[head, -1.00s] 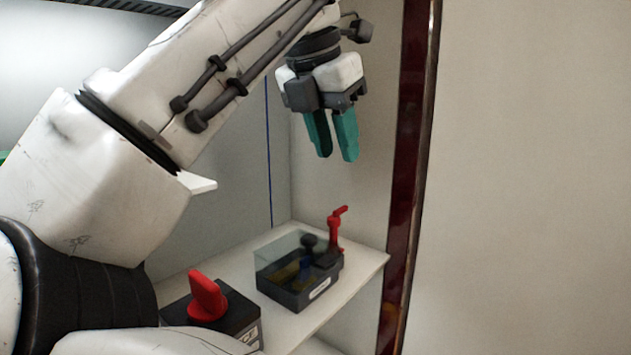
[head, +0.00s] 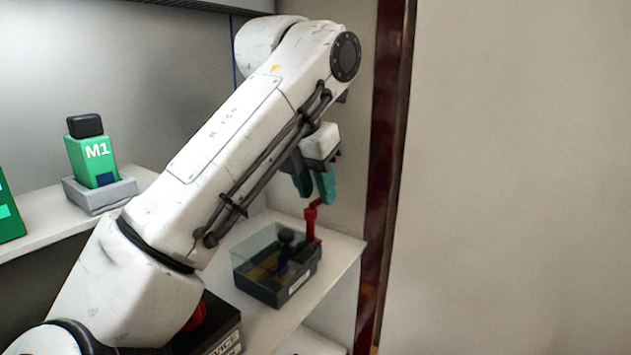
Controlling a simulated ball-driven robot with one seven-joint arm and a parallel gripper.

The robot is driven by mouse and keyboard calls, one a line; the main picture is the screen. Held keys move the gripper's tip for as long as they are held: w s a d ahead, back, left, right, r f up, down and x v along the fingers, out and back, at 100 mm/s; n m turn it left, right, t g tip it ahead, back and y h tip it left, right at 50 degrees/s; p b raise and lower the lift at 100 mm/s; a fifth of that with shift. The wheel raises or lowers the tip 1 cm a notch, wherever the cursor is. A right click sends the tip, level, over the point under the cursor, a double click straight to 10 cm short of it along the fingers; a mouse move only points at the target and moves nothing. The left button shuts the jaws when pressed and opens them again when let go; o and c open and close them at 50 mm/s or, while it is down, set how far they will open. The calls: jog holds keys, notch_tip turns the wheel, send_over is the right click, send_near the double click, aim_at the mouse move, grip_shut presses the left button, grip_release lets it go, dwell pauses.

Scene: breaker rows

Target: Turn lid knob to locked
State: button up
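A dark box with a clear lid (head: 262,246) stands on the white shelf, with a dark knob (head: 286,236) at its top. A red upright piece with a bent top (head: 311,224) stands at the box's back right corner. My gripper (head: 315,196) has two teal fingers and points down just above the red piece. The fingertips show a gap between them, with nothing seen held. Whether a fingertip touches the red top is too small to tell. The arm hides part of the gripper's near side.
A black box with a red knob (head: 197,316) stands nearer, mostly behind my arm. A dark red post (head: 386,150) borders the shelf (head: 347,250) on the right.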

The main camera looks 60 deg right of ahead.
jog(key=shift+f, duration=0.15)
grip_shut()
dwell(0.4)
